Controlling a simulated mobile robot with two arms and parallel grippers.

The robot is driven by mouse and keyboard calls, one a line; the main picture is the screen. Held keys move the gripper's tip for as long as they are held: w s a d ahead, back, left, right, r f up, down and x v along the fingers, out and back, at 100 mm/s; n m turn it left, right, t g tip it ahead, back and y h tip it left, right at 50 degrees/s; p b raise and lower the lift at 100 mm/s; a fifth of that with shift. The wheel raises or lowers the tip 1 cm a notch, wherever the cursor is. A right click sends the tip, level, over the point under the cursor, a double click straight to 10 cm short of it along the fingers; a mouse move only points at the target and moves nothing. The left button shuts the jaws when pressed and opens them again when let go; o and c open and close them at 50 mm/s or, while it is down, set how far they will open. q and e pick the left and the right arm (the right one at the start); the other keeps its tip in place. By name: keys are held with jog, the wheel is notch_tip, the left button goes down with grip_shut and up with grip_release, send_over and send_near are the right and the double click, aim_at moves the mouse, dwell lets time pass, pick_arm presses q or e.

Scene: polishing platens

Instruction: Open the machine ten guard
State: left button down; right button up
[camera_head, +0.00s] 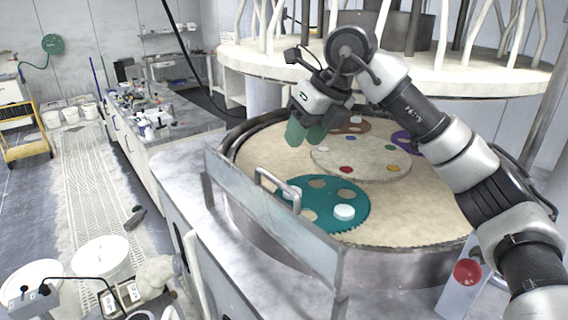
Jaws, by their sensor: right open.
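The machine guard (270,222) is a clear upright panel in a metal frame. It stands along the near left side of the round polishing platen (411,222). A curved metal handle (279,186) sits at its top edge. My right gripper (305,133) is open and empty. It hangs over the far left part of the platen, above and beyond the handle, and does not touch it. Its green fingertips point down. My left gripper is not in view.
A teal toothed carrier (320,222) with a white disc lies on the platen. A round upper plate (470,80) with pale hoses hangs above. A red button (467,271) is at the lower right. A cluttered bench (190,124) and white buckets (103,258) stand to the left.

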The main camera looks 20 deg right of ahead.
aim_at(279, 180)
jog(key=a+f, duration=0.1)
jog(key=a+f+p, duration=0.1)
jog(key=f, duration=0.1)
jog(key=a+f+p, duration=0.1)
jog(key=shift+s+f, duration=0.3)
jog(key=shift+s, duration=0.05)
jog(key=x, duration=0.2)
jog(key=p+x, duration=0.1)
jog(key=x, duration=0.1)
jog(key=shift+w+d+f, duration=0.1)
jog(key=shift+w, duration=0.3)
jog(key=shift+f, duration=0.1)
jog(key=shift+c, duration=1.7)
grip_shut()
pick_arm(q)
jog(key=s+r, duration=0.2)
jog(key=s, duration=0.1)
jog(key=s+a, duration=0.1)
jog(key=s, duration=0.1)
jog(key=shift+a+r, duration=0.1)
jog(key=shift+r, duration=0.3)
